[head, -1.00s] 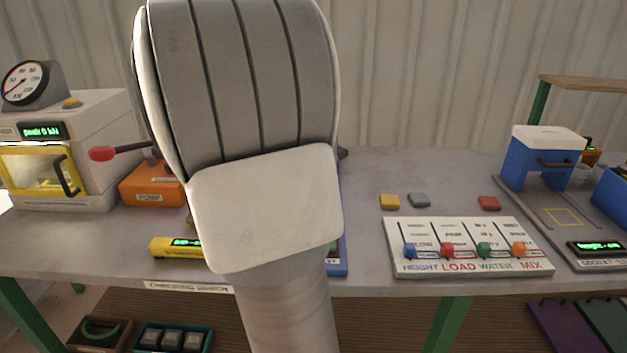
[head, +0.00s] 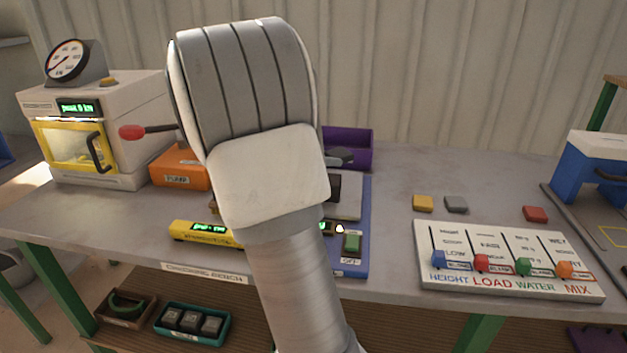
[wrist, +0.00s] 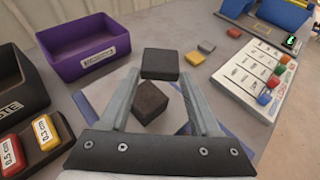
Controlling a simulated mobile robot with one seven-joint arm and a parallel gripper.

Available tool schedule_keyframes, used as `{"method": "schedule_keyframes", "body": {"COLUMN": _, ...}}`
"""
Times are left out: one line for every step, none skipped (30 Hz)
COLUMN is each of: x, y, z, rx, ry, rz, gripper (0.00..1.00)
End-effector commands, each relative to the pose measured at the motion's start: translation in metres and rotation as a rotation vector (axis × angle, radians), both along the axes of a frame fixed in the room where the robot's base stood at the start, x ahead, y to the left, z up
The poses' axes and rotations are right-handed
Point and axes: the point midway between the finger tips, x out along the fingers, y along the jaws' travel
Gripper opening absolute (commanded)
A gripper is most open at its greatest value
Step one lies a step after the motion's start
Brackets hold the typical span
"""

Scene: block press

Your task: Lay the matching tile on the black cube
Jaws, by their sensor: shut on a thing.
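My gripper (wrist: 160,72) is shut on a flat black tile (wrist: 161,58), which sits between its fingertips in the wrist view. Below it, a black cube (wrist: 150,101) rests on a pale grey plate (wrist: 105,95). The tile is apart from the cube, held above and beyond it in that view. In the head view my forearm hides most of this spot. The plate (head: 350,206) of the blue device (head: 366,228) shows at its right, with part of the dark cube (head: 334,187).
A purple bin (head: 362,140) stands behind the blue device. Yellow (head: 423,203), grey (head: 456,204) and red (head: 535,213) tiles lie to the right, behind a slider board (head: 508,262). An orange box (head: 180,168) and a press (head: 110,130) with a red-knobbed lever are left.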

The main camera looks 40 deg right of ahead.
Motion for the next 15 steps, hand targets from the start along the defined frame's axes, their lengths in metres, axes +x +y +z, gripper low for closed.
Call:
{"method": "schedule_keyframes", "body": {"x": 0.008, "y": 0.004, "z": -0.007, "rx": 0.000, "ry": 0.001, "rz": 0.000, "gripper": 0.09}}
{"method": "schedule_keyframes", "body": {"x": 0.011, "y": 0.006, "z": -0.009, "rx": -0.001, "ry": 0.001, "rz": -0.001, "gripper": 0.09}}
{"method": "schedule_keyframes", "body": {"x": 0.015, "y": 0.008, "z": -0.011, "rx": -0.001, "ry": 0.000, "rz": -0.001, "gripper": 0.09}}
{"method": "schedule_keyframes", "body": {"x": 0.017, "y": 0.009, "z": -0.013, "rx": -0.001, "ry": 0.000, "rz": -0.001, "gripper": 0.09}}
{"method": "schedule_keyframes", "body": {"x": 0.019, "y": 0.010, "z": -0.013, "rx": -0.001, "ry": 0.000, "rz": -0.001, "gripper": 0.09}}
{"method": "schedule_keyframes", "body": {"x": 0.020, "y": 0.011, "z": -0.014, "rx": -0.001, "ry": 0.000, "rz": -0.001, "gripper": 0.09}}
{"method": "schedule_keyframes", "body": {"x": 0.021, "y": 0.011, "z": -0.015, "rx": -0.001, "ry": 0.000, "rz": -0.001, "gripper": 0.09}}
{"method": "schedule_keyframes", "body": {"x": 0.021, "y": 0.012, "z": -0.017, "rx": 0.000, "ry": -0.001, "rz": -0.001, "gripper": 0.09}}
{"method": "schedule_keyframes", "body": {"x": 0.021, "y": 0.012, "z": -0.021, "rx": 0.000, "ry": -0.001, "rz": -0.001, "gripper": 0.09}}
{"method": "schedule_keyframes", "body": {"x": 0.021, "y": 0.012, "z": -0.024, "rx": 0.000, "ry": 0.001, "rz": -0.002, "gripper": 0.09}}
{"method": "schedule_keyframes", "body": {"x": 0.021, "y": 0.012, "z": -0.029, "rx": 0.000, "ry": 0.001, "rz": -0.002, "gripper": 0.09}}
{"method": "schedule_keyframes", "body": {"x": 0.021, "y": 0.012, "z": -0.035, "rx": 0.000, "ry": 0.002, "rz": -0.001, "gripper": 0.09}}
{"method": "schedule_keyframes", "body": {"x": 0.020, "y": 0.012, "z": -0.040, "rx": 0.000, "ry": 0.003, "rz": -0.002, "gripper": 0.09}}
{"method": "schedule_keyframes", "body": {"x": 0.020, "y": 0.012, "z": -0.046, "rx": 0.000, "ry": 0.002, "rz": -0.002, "gripper": 0.09}}
{"method": "schedule_keyframes", "body": {"x": 0.020, "y": 0.012, "z": -0.051, "rx": 0.000, "ry": 0.003, "rz": -0.002, "gripper": 0.09}}
